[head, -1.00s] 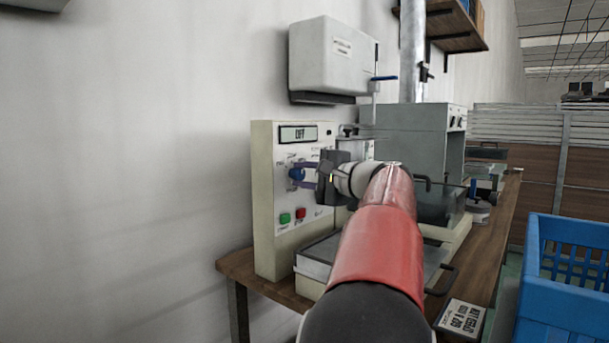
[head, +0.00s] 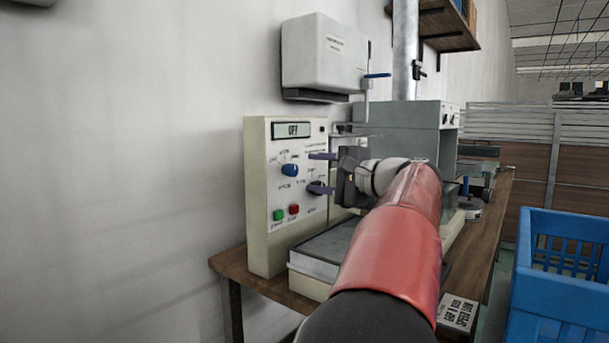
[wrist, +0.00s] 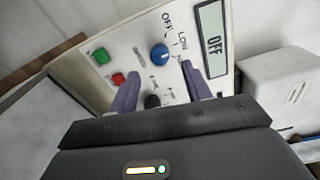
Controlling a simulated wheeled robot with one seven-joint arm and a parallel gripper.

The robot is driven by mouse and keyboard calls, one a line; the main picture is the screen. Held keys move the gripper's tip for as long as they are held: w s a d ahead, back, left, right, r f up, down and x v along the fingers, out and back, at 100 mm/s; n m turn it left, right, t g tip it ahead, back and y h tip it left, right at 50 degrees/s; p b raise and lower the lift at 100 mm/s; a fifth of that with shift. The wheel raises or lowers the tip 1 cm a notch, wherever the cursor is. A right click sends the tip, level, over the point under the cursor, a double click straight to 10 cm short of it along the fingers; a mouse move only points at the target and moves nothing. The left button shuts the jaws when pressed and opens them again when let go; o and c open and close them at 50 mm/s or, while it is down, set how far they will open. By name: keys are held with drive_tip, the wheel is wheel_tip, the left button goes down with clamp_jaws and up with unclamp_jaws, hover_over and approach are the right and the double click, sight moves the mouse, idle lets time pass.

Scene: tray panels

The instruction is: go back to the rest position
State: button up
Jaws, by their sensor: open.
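My gripper (head: 322,172) is open, its two purple-grey fingers apart and pointing at the front of the cream control panel (head: 258,205). In the wrist view the fingers of my gripper (wrist: 162,92) show with the blue knob (wrist: 160,54) beyond the gap between them, and nothing is held. The blue knob also shows clear in the head view (head: 290,170), left of the fingers. A black knob (wrist: 152,101) sits low between the fingers. The panel's display (head: 292,130) reads OFF. A green button (head: 278,215) and a red button (head: 294,210) are at the panel's lower part.
The panel stands on a wooden bench (head: 228,262) against the wall. A white dispenser (head: 325,55) hangs above it. A grey box-like machine (head: 410,125) stands behind my arm. A blue crate (head: 560,270) is at the right. The space left of the panel is clear.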

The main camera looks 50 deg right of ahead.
drive_tip(key=shift+s, duration=0.85)
drive_tip(key=w+a+f+n+g+y, duration=0.1)
drive_tip(key=a+f+n+g, duration=0.15)
drive_tip(key=a+f, duration=0.4)
drive_tip(key=w+a+f+n+g+y, duration=0.1)
drive_tip(key=w+a+f+n+g, duration=0.2)
drive_tip(key=a, duration=0.7)
drive_tip(key=a+f+n+g+y, duration=0.1)
drive_tip(key=a+f+n+g, duration=0.1)
drive_tip(key=a+f, duration=0.55)
drive_tip(key=s+a+f+n+g+h, duration=0.4)
drive_tip(key=s+a+f+n, duration=0.7)
drive_tip(key=s+a+f, duration=0.3)
drive_tip(key=shift+a+f+n, duration=0.25)
drive_tip(key=shift+f+n, duration=0.1)
drive_tip(key=shift+f, duration=0.75)
drive_tip(key=shift+g, duration=0.25)
